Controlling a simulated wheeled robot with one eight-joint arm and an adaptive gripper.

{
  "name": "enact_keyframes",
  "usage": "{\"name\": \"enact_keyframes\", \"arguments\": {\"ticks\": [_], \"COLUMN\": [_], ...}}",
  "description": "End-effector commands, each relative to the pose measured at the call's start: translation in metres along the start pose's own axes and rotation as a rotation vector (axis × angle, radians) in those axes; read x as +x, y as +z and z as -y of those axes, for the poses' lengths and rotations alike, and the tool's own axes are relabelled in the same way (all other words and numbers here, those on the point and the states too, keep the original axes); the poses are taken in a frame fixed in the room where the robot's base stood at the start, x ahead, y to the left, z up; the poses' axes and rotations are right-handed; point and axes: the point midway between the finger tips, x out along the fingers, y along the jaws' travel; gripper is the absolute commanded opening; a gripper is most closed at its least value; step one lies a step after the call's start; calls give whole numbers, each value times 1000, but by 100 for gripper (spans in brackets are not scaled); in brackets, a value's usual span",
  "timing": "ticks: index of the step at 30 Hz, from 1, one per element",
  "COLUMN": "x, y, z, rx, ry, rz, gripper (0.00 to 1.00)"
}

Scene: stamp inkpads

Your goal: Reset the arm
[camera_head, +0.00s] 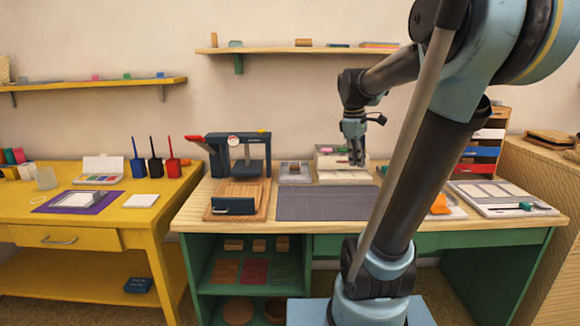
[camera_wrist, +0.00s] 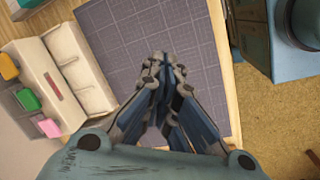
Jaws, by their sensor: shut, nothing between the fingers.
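My gripper (camera_head: 356,160) hangs at the end of my bent arm, above the back part of the wooden-topped green table (camera_head: 290,222). In the wrist view my gripper (camera_wrist: 158,62) has its fingertips together with nothing between them. Below it lies a dark grey gridded mat (camera_head: 315,204), which also fills the middle of the wrist view (camera_wrist: 130,40). My arm crosses the right half of the head view and hides part of the table.
A white holder (camera_head: 340,176) with coloured pieces stands behind the mat. A blue press (camera_head: 240,155) stands left of it. An orange item (camera_head: 440,204) and a white tray (camera_head: 495,198) lie right. A yellow desk (camera_head: 110,215) stands left. Shelves (camera_head: 300,51) line the wall.

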Motion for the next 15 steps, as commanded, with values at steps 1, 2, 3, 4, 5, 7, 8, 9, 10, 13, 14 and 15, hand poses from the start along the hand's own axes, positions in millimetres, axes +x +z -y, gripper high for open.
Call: {"name": "enact_keyframes", "arguments": {"ticks": [1, 2, 3, 4, 5, 7, 8, 9, 10, 13, 14, 15], "x": [7, 11, 16, 20, 25, 36, 40, 47, 52, 71, 77, 85], "y": [7, 10, 15, 18, 21, 28, 31, 34, 37, 45, 47, 50], "z": [16, 24, 35, 44, 52, 71, 79, 90, 98, 124, 132, 142], "rx": [56, 93, 143, 180, 216, 302, 339, 387, 424, 547, 584, 633], "ry": [-1, -2, -4, -6, -8, -14, -17, -21, -23, -37, -41, -47], "rz": [-10, -17, -27, -34, -40, -55, -61, -70, -76, -97, -103, -110], "gripper": [0, 0, 0, 0, 0, 0, 0, 0, 0, 0, 0, 0]}}
